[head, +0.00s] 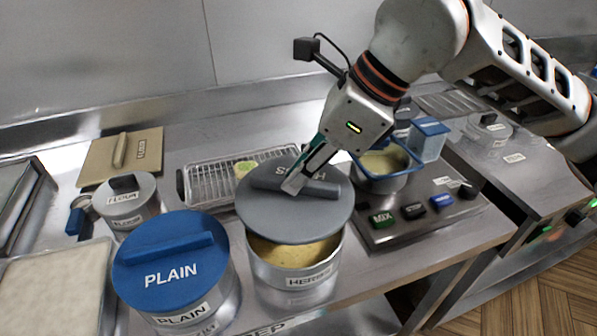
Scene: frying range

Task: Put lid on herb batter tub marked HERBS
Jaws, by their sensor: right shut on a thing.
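The herb batter tub (296,280) is a metal tub with a HERBS label on its front and yellowish batter inside. It stands near the front edge of the counter. A round grey lid (300,223) with a bar handle and upside-down lettering is above the tub's mouth. The lid is tilted and shifted toward the back, so batter shows at the front. My right gripper (297,184) is shut on the lid's bar handle, reaching down from the upper right. Whether the lid's rear edge touches the tub rim is hidden. My left gripper is not in view.
A tub labelled PLAIN (197,309) with a blue lid (172,262) stands close at left. A FLOUR tub (128,208), wire rack (215,184) and batter pan (384,182) on a button panel (441,209) surround the space. The counter's front edge is near.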

